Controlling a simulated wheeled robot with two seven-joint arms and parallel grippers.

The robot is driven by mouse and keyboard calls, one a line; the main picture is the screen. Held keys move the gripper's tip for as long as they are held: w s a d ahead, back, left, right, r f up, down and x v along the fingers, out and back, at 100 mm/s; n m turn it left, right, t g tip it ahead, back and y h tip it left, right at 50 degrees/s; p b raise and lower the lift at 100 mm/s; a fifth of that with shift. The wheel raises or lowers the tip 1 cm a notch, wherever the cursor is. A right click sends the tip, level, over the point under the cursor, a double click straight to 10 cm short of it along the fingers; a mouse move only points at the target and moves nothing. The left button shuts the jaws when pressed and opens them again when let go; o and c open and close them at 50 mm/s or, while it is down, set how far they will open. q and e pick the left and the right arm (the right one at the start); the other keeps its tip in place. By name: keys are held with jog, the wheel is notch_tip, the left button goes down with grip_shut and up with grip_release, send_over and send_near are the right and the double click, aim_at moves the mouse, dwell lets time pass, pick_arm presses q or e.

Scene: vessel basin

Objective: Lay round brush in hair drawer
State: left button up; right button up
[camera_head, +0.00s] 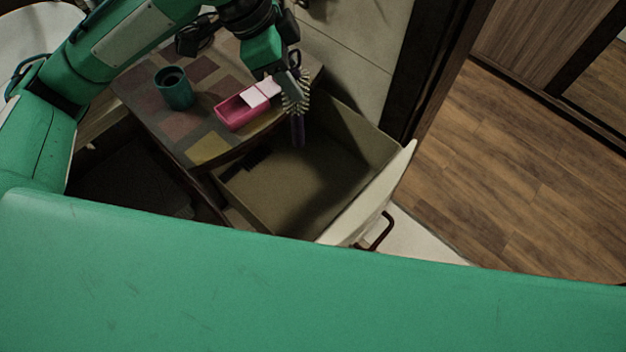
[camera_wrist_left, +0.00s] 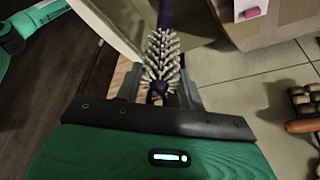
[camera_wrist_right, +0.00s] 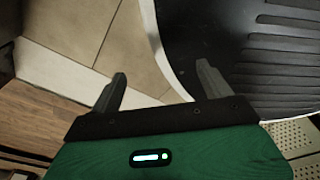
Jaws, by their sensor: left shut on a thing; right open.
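The round brush (camera_head: 297,97) has pale bristles and a purple handle. My left gripper (camera_head: 285,78) is shut on it at the bristle end and holds it over the open drawer, with the handle hanging down. The brush (camera_wrist_left: 161,55) also shows between the fingers in the left wrist view. My right gripper (camera_wrist_right: 158,85) is open and empty in the right wrist view, above a tiled floor. It is not visible in the head view.
A teal cup (camera_head: 175,90) and a pink box (camera_head: 234,113) with a white piece stand on the patchwork cabinet top (camera_head: 140,90) beside the drawer. A wooden floor (camera_head: 510,180) lies to the right. A dark ribbed surface (camera_wrist_right: 285,50) is near my right gripper.

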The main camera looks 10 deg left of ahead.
pick_arm(q)
jog(key=shift+w+d+m, duration=0.1)
jog(key=shift+m, duration=0.2)
send_over(297, 145)
jog(key=f, duration=0.5)
jog(key=shift+w+a+f, duration=0.1)
jog(key=shift+w+a, duration=0.1)
jog(key=shift+w, duration=0.2)
notch_tip(297, 145, down, 9)
jog(key=shift+w+f, duration=0.15)
jog(key=shift+f, duration=0.05)
notch_tip(297, 145, down, 5)
jog(key=shift+p, duration=0.35)
pick_arm(e)
jog(key=shift+s+d+r, duration=0.15)
jog(key=shift+s+r, duration=0.05)
jog(key=shift+s, duration=0.55)
pick_arm(q)
jog(key=shift+f, duration=0.15)
jog(key=o, duration=1.3)
jog(key=shift+c, duration=0.2)
